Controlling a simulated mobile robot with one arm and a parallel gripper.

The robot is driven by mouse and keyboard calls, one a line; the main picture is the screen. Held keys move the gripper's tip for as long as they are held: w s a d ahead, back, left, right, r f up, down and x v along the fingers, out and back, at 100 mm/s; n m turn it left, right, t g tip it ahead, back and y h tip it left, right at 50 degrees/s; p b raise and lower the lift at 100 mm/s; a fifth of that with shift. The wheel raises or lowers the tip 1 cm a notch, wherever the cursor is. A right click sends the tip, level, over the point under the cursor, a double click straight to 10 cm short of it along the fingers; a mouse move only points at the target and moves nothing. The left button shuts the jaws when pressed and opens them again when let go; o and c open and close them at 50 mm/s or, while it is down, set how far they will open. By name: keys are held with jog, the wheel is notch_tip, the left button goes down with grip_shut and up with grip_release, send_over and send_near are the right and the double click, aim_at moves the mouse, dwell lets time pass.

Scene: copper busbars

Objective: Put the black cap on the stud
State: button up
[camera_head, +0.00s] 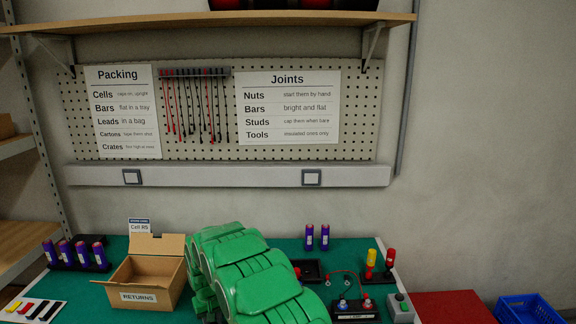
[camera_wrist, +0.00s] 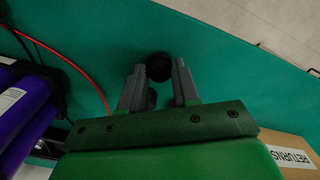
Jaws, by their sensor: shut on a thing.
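In the wrist view my gripper (camera_wrist: 158,78) is shut on a small round black cap (camera_wrist: 158,66), which sits between the two fingertips above the green table top. In the head view my green arm covers the gripper and the cap. I cannot make out a bare stud for certain in either view. A small black block with a blue and a red terminal (camera_head: 354,308) stands at the front right of the table, partly beside my arm.
An open carton marked RETURNS (camera_head: 150,279) stands left of my arm. Purple cells (camera_head: 76,254) stand in a rack at the far left, and two more purple cells (camera_head: 317,237) at the back. A red lead (camera_wrist: 88,72) lies on the table. Yellow and red posts (camera_head: 380,259) stand right.

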jog(key=shift+r, duration=2.5)
jog(key=s+d+r+m, duration=0.1)
jog(key=d+r+m, duration=0.15)
jog(key=d, duration=1.25)
jog(key=d+r+m, duration=0.1)
jog(key=d+r, duration=0.2)
jog(key=d, duration=1.2)
jog(key=s+d+r+m, duration=0.1)
jog(key=d+r+m, duration=0.15)
jog(key=d, duration=1.25)
jog(key=w+a+r+n, duration=0.2)
jog(key=w+a, duration=0.1)
jog(key=a, duration=0.3)
jog(key=w+a+r+n, duration=0.2)
jog(key=w+a+r, duration=0.1)
jog(key=a, duration=0.3)
jog(key=w+a+r+n, duration=0.2)
jog(key=w+a+r, duration=0.1)
jog(key=a, duration=0.3)
jog(key=shift+a, duration=0.1)
jog(key=shift+s+f, duration=0.1)
jog(key=shift+f, duration=1.65)
